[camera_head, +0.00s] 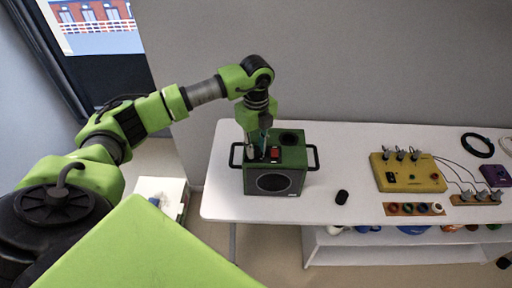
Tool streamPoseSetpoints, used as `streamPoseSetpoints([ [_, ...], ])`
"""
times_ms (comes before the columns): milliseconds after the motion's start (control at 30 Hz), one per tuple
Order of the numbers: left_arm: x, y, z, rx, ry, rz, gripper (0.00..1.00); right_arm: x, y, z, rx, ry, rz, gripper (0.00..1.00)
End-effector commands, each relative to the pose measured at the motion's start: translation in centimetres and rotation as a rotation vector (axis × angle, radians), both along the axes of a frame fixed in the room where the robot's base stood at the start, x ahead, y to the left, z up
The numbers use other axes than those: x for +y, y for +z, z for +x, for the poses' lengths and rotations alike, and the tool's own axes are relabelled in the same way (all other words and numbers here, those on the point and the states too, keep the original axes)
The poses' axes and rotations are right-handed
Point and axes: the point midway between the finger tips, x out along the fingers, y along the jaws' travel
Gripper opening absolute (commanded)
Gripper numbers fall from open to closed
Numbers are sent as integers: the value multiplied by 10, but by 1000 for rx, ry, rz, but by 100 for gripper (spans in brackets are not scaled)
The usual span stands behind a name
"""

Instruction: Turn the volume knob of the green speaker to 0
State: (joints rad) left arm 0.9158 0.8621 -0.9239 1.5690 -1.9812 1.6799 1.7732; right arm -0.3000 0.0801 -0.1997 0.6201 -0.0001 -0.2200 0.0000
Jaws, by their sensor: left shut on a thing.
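The green speaker (292,178) stands upright on the left part of the white table, with a round dark grille on its front and a black handle on each side. A red part (275,153) shows on its top, and a dark round patch lies behind it. My left gripper (262,150) reaches down from above onto the speaker's top, left of the red part. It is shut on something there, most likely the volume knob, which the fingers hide. The knob's setting cannot be read. My right gripper is not in view.
A small black object (342,197) lies right of the speaker on the white table (350,160). A yellow box (408,173) with switches, wooden strips, cables and a purple box (496,175) fill the right side. A lower shelf holds several coloured items.

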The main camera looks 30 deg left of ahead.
Motion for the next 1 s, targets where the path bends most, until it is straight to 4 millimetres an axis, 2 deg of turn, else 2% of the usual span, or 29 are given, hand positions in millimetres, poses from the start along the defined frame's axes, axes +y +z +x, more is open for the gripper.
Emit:
streamPoseSetpoints([
  [300, 0, 1, 2, -5, 109, -1, 0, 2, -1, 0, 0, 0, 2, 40],
  [800, 0, 2, 2, -5, 128, -2, 0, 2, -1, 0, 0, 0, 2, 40],
  [833, 0, 2, 2, -5, 128, -2, 24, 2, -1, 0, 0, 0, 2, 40],
  [900, 0, 1, 2, -5, 127, -2, 38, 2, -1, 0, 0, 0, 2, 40],
  [1000, 0, 1, 1, -3, 127, -1, 38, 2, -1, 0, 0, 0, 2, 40],
])
